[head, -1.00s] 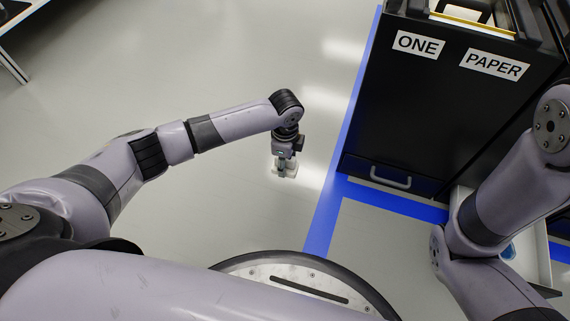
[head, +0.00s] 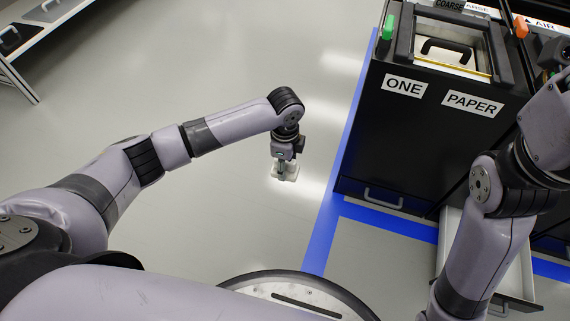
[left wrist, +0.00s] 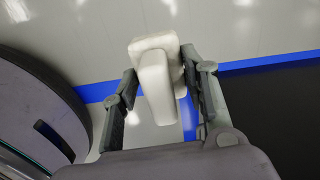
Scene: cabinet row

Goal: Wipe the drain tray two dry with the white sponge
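My left gripper (head: 285,158) hangs over the floor left of the cabinets in the head view. It is shut on the white sponge (head: 287,174). In the left wrist view the sponge (left wrist: 156,80) sits between the two fingers (left wrist: 160,85), clear of the floor. A pale drain tray (head: 521,268) is pulled out low at the cabinet row, right of cabinet one; its number is not readable.
The black cabinet labelled ONE and PAPER (head: 428,140) stands beside the tray, with a shut low drawer and its handle (head: 383,198). Blue tape (head: 390,217) marks the floor along it. The floor between is clear.

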